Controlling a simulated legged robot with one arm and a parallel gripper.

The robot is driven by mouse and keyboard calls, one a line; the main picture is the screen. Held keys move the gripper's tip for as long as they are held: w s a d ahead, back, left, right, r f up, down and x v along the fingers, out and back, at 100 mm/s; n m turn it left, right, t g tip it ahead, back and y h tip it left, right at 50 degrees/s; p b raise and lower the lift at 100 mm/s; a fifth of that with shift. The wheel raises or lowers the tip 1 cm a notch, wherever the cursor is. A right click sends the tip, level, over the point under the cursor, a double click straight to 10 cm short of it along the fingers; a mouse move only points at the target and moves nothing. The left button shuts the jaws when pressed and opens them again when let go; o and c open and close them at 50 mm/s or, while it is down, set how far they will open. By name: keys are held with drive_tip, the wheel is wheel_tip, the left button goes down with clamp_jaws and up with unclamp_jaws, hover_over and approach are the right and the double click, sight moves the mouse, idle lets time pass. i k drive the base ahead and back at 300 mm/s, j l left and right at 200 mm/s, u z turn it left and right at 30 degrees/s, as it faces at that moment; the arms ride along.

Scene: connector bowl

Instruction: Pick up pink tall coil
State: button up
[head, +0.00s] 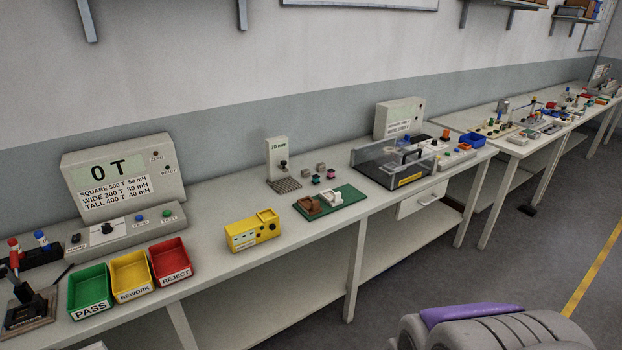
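Several small coil-like parts sit in a cluster on the long workbench (215,200), right of a grey stand marked "70 mm" (278,158). One of them is a small pink part (331,174) at the right of the cluster. A dark part with some green and pink (316,179) sits just left of it, and two greyish-brown parts stand behind. They are too small to tell which is tall.
A green board (345,203) with brown and white holders lies in front of the parts. A yellow box (253,231) and green, yellow and red trays (170,261) stand left. A clear-lidded case (375,168) stands right. Open floor (530,245) lies in front at right.

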sight(330, 172)
drive_tip(key=i, duration=1.1)
drive_tip(key=i+j+z, duration=0.15)
drive_tip(key=i, duration=0.9)
